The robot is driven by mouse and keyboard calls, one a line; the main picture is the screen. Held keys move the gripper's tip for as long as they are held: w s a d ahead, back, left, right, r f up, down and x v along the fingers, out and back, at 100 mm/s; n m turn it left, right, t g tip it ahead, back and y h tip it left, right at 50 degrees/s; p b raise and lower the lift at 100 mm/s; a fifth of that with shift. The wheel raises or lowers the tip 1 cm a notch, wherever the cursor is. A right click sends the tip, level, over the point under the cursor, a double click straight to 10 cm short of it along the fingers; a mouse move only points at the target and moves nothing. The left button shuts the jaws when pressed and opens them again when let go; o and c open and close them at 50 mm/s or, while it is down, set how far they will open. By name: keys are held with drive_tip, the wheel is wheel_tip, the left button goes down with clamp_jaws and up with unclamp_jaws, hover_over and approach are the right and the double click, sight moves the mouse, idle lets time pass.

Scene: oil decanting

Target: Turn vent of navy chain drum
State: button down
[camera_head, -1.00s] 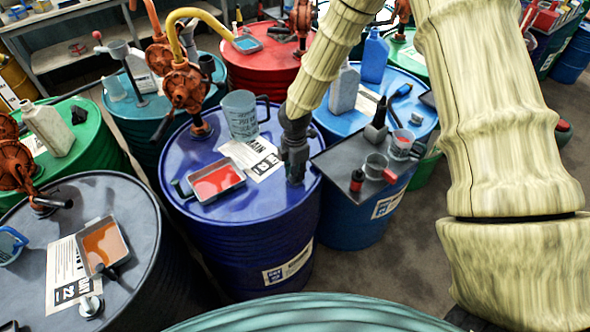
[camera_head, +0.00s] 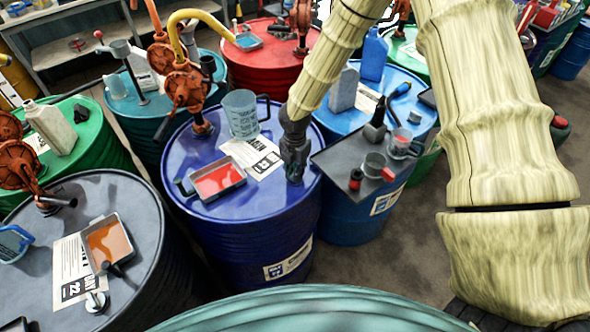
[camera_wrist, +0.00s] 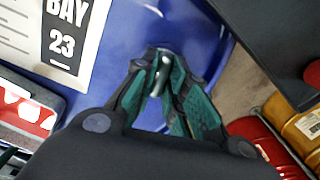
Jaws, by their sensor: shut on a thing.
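The navy drum (camera_head: 250,222) stands in the middle of the head view, with a white "CHAIN" label sheet on its lid. My gripper (camera_head: 294,178) points down at the right side of that lid. In the wrist view my gripper (camera_wrist: 165,82) has its green-padded fingers closed around a small pale metal piece, the vent (camera_wrist: 164,62), at the lid's edge. The vent is mostly hidden between the fingers. In the head view my gripper covers the vent.
On the navy lid are a pump (camera_head: 186,85), a clear measuring jug (camera_head: 241,114) and a tray of red fluid (camera_head: 218,180). A dark shelf (camera_head: 345,160) with a funnel and cups stands close right of my gripper. A grey drum (camera_head: 140,225) is at left.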

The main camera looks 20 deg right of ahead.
idle(0.3)
drive_tip(key=c, duration=1.4)
unclamp_jaws()
drive_tip(key=shift+c, duration=0.2)
wheel_tip(320, 180, up, 12)
